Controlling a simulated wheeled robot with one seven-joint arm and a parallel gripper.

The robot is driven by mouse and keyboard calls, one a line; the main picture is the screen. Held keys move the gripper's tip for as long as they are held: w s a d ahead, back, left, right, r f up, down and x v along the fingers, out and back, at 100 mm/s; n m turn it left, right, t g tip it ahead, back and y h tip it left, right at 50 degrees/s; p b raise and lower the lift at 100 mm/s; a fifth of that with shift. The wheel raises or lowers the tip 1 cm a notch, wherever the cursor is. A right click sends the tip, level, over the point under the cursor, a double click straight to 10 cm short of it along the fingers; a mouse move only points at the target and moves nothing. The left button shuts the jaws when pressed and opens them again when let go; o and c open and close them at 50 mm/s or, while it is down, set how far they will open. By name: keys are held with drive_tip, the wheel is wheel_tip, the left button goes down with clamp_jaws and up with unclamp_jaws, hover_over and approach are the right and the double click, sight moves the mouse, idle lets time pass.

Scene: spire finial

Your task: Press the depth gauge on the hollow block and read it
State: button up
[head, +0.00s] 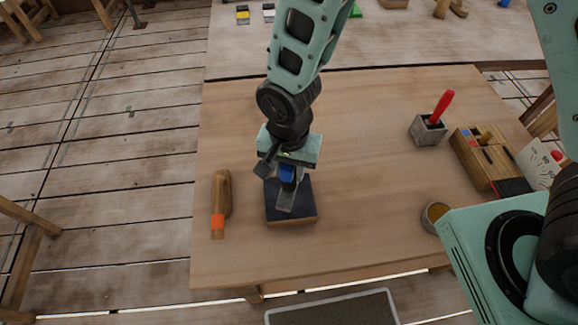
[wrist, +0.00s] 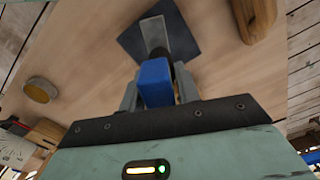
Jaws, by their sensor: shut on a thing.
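My gripper (head: 287,176) is shut on a blue-handled tool (wrist: 156,82). The tool has a flat grey lower part (head: 290,203), over a square wooden block with a dark top (head: 306,211). The grey part also shows in the wrist view (wrist: 172,38) against the dark top (wrist: 203,38). I cannot tell whether it touches the top. A grey block (head: 427,131) at the right has a red-handled tool (head: 443,104) leaning in its opening. Nothing is clearly marked as the depth gauge or the hollow block, and no reading is legible.
A wooden tool with an orange end (head: 218,226) lies left of the dark-topped block. A slotted wooden box (head: 482,160), a white card (head: 540,163) and a round tin (head: 433,213) stand at the right. The middle of the table (head: 365,175) is clear.

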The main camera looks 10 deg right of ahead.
drive_tip(key=shift+f, duration=0.1)
drive_tip(key=shift+f+b, duration=1.2)
drive_tip(key=shift+f, duration=0.2)
idle(0.9)
drive_tip(key=shift+r+p, duration=2.05)
drive_tip(key=shift+r, duration=0.55)
drive_tip(key=shift+f, duration=0.25)
drive_tip(key=shift+f+b, duration=1.8)
drive_tip(key=shift+f, duration=0.35)
